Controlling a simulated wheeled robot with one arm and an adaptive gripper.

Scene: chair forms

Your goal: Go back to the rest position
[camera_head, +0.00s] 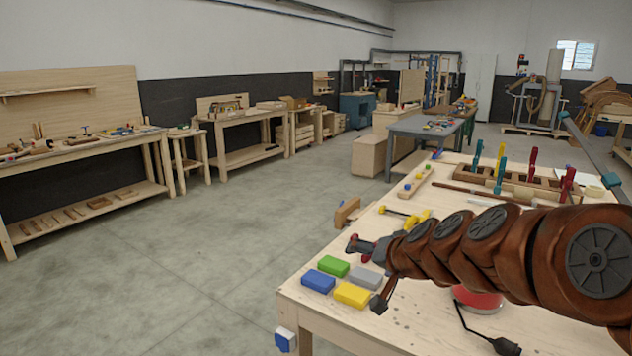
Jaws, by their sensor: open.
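My arm reaches in from the right edge over the near workbench (300,291). My gripper (364,272) is at the arm's left end, above the left part of the bench, and is open.
Clamps with coloured handles (532,160) stand in a wooden form (520,187) on the bench. A yellow clamp (406,215) lies behind my gripper. A red round thing (478,300) and a black cable lie under my arm. The floor (200,260) to the left is clear.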

